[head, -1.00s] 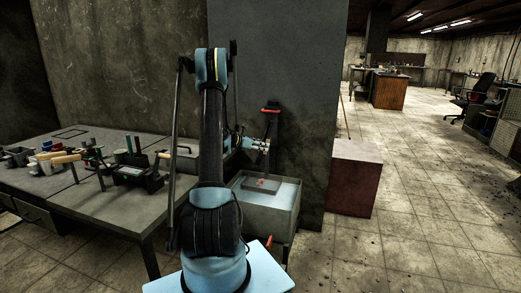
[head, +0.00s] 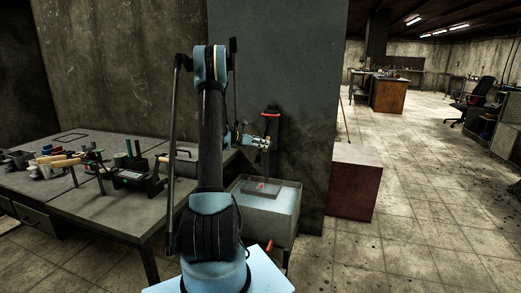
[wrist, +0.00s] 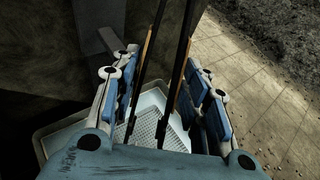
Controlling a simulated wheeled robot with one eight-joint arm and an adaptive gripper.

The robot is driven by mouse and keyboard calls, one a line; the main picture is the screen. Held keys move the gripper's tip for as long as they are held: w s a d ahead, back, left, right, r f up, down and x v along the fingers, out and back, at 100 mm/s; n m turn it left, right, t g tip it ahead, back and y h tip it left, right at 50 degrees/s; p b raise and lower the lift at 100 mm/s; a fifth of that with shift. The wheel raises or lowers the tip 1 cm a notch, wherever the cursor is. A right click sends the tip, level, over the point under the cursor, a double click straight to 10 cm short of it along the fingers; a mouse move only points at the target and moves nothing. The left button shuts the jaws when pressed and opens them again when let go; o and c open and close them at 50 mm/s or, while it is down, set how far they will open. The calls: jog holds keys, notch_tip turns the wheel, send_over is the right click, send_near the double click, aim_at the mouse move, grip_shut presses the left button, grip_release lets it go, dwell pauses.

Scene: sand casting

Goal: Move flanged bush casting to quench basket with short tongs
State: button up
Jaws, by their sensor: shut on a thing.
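My gripper (head: 263,143) is above the back of the quench tank, in front of the grey wall panel. In the wrist view its fingers (wrist: 162,100) are closed around two dark, slim bars, which look like the reins of the short tongs (wrist: 181,60). Below them, the perforated quench basket (wrist: 152,124) lies inside the pale tank. In the head view a dark upright piece with an orange-red top (head: 271,113) rises by my gripper; I cannot tell what it belongs to. A tiny red spot shows in the tank; I cannot tell if it is the flanged bush casting.
The pale quench tank (head: 282,222) stands right of the grey workbench (head: 105,207). Several tools and parts crowd the bench's far side. A dark red block (head: 355,183) stands right of the tank, by the wall panel. The tiled floor further right is open.

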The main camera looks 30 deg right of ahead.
notch_tip(320, 180, up, 8)
dwell(0.8)
dwell(0.4)
